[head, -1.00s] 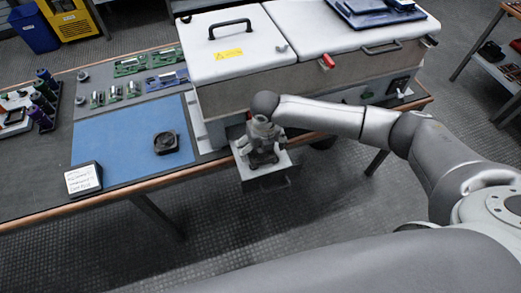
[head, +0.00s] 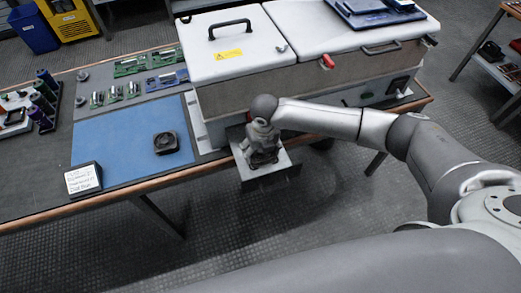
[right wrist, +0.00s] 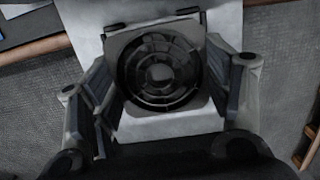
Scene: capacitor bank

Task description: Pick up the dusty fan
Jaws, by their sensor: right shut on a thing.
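A square grey, dusty-looking fan (right wrist: 160,72) with a round dark grille sits between the two fingers of my right gripper (right wrist: 163,95) in the right wrist view. The gripper is shut on the fan's sides. In the head view my right gripper (head: 264,158) points down over a small pale shelf (head: 250,174) at the front of the white machine, and it mostly hides the fan there. I cannot tell whether the fan still touches the shelf. A second, darker fan (head: 166,143) lies on the blue mat (head: 118,150). My left gripper is not in view.
The white machine (head: 230,75) stands close behind my right gripper. A card with writing (head: 83,179) stands at the mat's front left corner. Green circuit boards (head: 130,66) and dark purple cylinders (head: 43,100) lie farther back. The floor in front of the table is clear.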

